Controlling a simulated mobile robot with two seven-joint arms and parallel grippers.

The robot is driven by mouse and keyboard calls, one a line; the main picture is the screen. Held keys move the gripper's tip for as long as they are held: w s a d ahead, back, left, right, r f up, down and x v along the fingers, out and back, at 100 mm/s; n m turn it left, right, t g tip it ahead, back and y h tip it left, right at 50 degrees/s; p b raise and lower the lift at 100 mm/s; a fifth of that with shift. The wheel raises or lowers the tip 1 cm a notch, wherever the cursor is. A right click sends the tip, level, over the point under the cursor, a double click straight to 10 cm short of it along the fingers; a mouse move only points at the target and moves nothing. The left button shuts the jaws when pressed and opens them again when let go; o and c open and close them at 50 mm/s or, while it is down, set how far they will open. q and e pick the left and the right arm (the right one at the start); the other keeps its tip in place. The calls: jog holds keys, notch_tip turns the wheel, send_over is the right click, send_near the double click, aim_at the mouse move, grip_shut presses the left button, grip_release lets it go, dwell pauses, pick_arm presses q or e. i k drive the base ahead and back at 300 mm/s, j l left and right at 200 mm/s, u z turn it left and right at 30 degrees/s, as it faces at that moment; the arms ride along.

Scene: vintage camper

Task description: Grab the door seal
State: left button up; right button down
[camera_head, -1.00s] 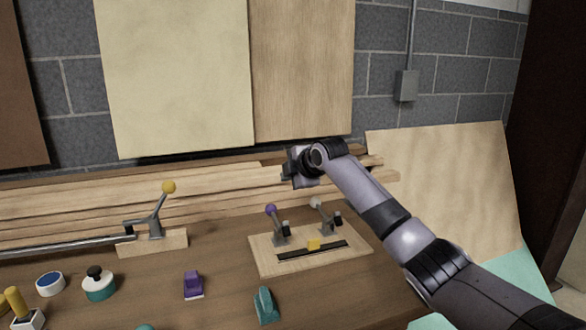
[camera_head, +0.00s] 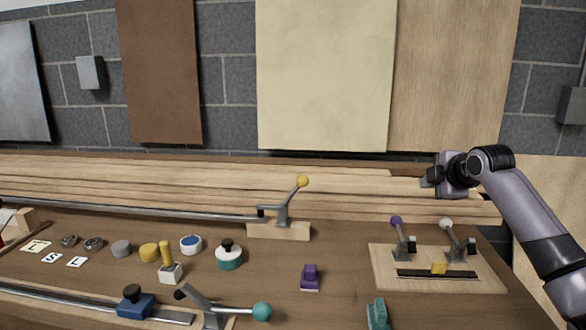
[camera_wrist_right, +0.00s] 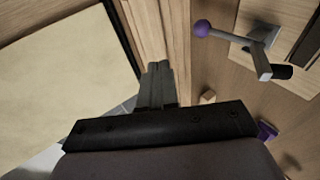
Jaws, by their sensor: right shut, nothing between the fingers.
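A black strip (camera_head: 425,274), which may be the door seal, lies on a light wooden board (camera_head: 385,283) at the right of the bench. My right gripper (camera_head: 427,181) is above and behind the board, apart from the strip. Its fingers are shut and empty in the wrist view (camera_wrist_right: 157,84), where the purple knob (camera_wrist_right: 202,28) shows at upper right. My left gripper is out of view.
A yellow-knobbed clamp (camera_head: 282,217) stands left of the board. A purple piece (camera_head: 311,277) and a teal piece (camera_head: 378,314) are in front. Several small jars and tools fill the left. Stacked planks (camera_head: 150,187) run along the wall.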

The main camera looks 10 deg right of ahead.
aim_at(438, 269)
jog(key=k, duration=1)
